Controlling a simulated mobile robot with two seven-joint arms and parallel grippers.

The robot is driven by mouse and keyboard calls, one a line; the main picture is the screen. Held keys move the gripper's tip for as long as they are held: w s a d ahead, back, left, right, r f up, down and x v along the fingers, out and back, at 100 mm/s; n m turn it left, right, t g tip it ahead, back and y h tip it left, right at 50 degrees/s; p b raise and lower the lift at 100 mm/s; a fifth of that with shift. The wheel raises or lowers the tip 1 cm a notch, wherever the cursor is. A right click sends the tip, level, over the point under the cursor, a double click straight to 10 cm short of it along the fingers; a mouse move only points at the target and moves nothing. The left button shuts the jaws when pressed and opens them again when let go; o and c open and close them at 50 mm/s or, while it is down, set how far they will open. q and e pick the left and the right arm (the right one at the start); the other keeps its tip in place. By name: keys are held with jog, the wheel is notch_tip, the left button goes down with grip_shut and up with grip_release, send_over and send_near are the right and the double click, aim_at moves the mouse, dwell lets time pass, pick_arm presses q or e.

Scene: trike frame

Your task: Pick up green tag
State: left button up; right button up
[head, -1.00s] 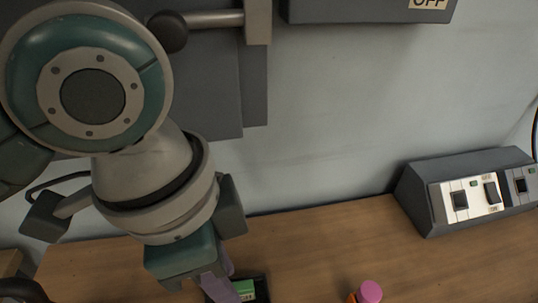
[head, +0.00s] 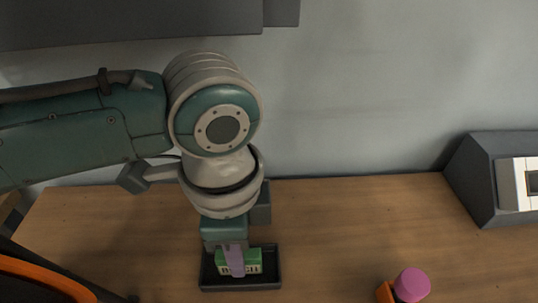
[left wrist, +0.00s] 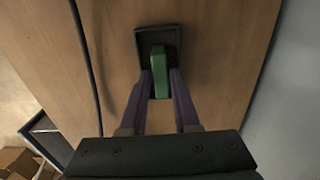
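The green tag (head: 254,261) stands in a small dark tray (head: 273,284) on the wooden table; its front shows pale lettering, partly hidden. My left gripper (head: 233,266) reaches down over it, with one purple finger in front of the tag. In the left wrist view the green tag (left wrist: 160,63) lies between the two fingertips of my left gripper (left wrist: 160,85), which stand close along its sides. I cannot tell whether they press on it. The dark tray (left wrist: 143,42) surrounds the tag there. My right gripper is not in view.
An orange item with a pink round top (head: 411,285) stands at the table's front right. A dark sloped control box (head: 486,190) is at the back right. The table between tray and box is clear. A wall runs behind.

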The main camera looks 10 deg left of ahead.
pick_arm(q)
jog(key=shift+f, duration=0.85)
grip_shut()
